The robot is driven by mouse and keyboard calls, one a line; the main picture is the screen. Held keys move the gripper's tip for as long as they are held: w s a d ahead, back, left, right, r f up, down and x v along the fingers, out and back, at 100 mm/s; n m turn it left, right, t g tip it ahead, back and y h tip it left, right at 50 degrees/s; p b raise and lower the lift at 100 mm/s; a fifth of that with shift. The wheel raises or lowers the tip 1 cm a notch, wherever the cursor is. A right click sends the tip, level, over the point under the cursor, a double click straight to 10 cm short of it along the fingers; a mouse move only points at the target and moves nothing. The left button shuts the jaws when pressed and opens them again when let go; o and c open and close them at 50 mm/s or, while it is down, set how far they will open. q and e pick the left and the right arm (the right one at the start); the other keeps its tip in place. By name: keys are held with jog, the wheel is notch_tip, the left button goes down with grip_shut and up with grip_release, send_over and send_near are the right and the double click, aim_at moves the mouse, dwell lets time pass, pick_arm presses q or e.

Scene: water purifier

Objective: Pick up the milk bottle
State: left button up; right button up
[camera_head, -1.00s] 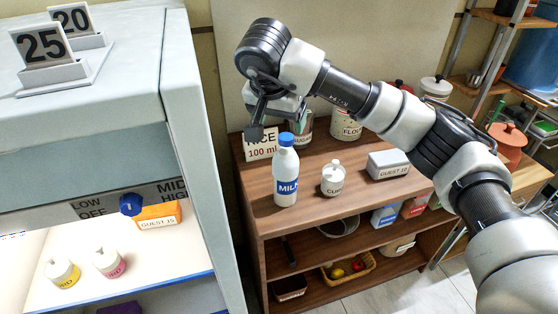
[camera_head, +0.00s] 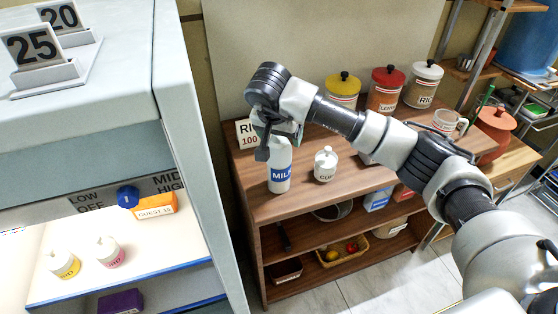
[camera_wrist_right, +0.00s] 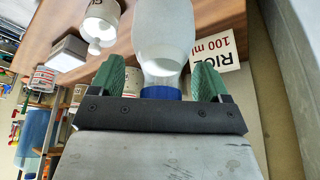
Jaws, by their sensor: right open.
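The milk bottle (camera_head: 279,178), white with a blue MILK label, stands upright on the top of the brown wooden shelf unit. My right gripper (camera_head: 278,142) is over its upper end and hides the blue cap in the head view. In the right wrist view the bottle (camera_wrist_right: 162,38) reaches between the two green fingers of my right gripper (camera_wrist_right: 163,70), with its blue cap (camera_wrist_right: 160,93) close to the palm. The fingers are open, with gaps visible on both sides of the neck. My left gripper is not in view.
A small white lidded jar (camera_head: 325,167) stands just right of the bottle. A RICE 100 ml sign (camera_head: 245,134) is behind it. Yellow-, red- and white-lidded canisters (camera_head: 343,90) stand farther back. A white refrigerator-like cabinet (camera_head: 180,110) rises close on the left.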

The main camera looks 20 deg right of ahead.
jog(key=c, duration=1.4)
jog(key=shift+r, duration=0.1)
grip_shut()
jog(key=shift+r, duration=0.1)
